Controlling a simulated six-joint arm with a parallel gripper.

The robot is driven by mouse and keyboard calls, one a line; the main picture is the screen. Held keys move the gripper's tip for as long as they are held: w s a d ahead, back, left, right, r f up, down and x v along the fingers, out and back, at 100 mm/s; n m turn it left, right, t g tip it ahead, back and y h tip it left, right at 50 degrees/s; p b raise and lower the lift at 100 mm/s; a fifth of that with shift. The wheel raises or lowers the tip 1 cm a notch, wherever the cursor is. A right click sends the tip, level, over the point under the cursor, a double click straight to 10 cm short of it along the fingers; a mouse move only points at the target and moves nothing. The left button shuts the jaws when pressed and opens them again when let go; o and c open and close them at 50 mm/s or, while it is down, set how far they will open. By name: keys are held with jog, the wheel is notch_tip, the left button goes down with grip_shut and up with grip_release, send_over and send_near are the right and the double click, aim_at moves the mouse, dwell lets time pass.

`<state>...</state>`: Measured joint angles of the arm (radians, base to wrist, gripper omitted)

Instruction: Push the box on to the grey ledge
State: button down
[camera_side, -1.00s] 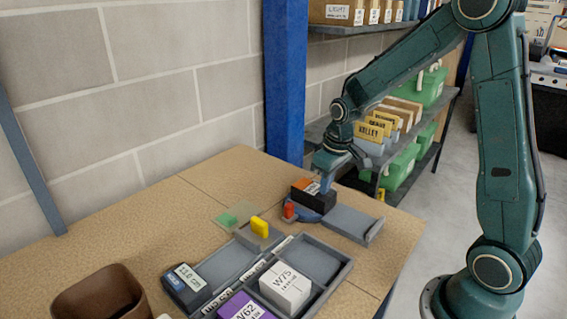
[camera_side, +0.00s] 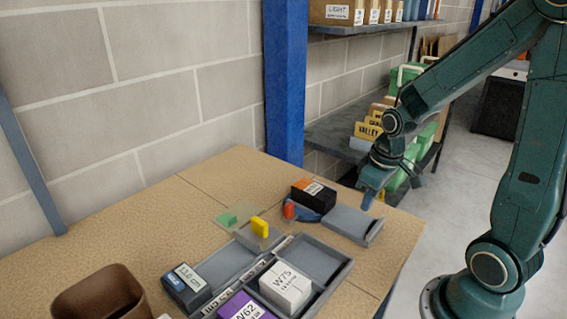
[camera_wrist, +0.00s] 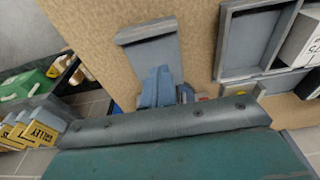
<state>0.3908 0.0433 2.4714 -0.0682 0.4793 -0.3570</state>
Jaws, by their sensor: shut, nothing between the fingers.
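The box (camera_side: 314,196), black with an orange top patch and a white label, stands on the table beside the grey ledge. The grey ledge (camera_side: 356,224) is a flat plate with a raised lip at its right end; its top is bare. It also shows in the wrist view (camera_wrist: 150,48). My gripper (camera_side: 366,204) is shut and empty, to the right of the box and apart from it, near the ledge's far right side. Its fingers show in the wrist view (camera_wrist: 157,84). The box is hidden or not recognisable there.
A blue piece with a red knob (camera_side: 290,211) sits at the box's near left. A grey tray (camera_side: 317,257) holds a white W75 box (camera_side: 287,286) and a purple W62 box (camera_side: 243,307). A blue post (camera_side: 285,85) rises behind the table. Shelves stand at the back right.

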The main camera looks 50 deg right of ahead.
aim_at(314, 188)
jog(key=shift+s, duration=0.3)
jog(key=shift+w+d+f, duration=0.1)
jog(key=shift+w+d, duration=0.15)
jog(key=shift+w, duration=0.45)
jog(key=shift+w+d+f, duration=0.1)
jog(key=shift+w+d, duration=0.1)
jog(key=shift+w, duration=0.5)
jog(key=shift+w+d, duration=0.25)
jog(key=shift+w, duration=6.35)
jog(key=shift+w+f, duration=0.1)
jog(key=shift+f, duration=0.75)
